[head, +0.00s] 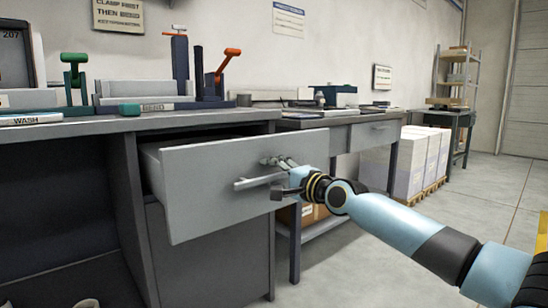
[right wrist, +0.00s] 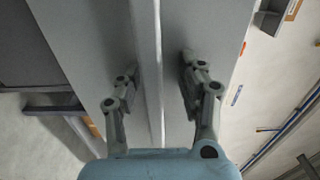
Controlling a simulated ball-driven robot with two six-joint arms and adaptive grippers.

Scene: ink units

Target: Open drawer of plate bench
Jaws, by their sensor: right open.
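The plate bench (head: 80,126) is dark grey and stands at the left in the head view. Its drawer (head: 205,172) has a light grey front and is pulled part way out. A bar handle (head: 262,181) runs across the drawer front. My right gripper (head: 277,174) is at the right part of the handle. In the right wrist view the fingers of my right gripper (right wrist: 160,85) are apart, one on each side of the bar handle (right wrist: 152,100), close to the drawer front (right wrist: 95,40). I cannot tell whether they touch it. My left gripper is not in view.
Green and orange clamps (head: 225,66) and blocks stand on the bench top. A second bench (head: 345,122) with a shut drawer stands behind to the right. White stacked boxes (head: 415,160) sit on a pallet. The floor (head: 380,270) at the front right is clear around my arm.

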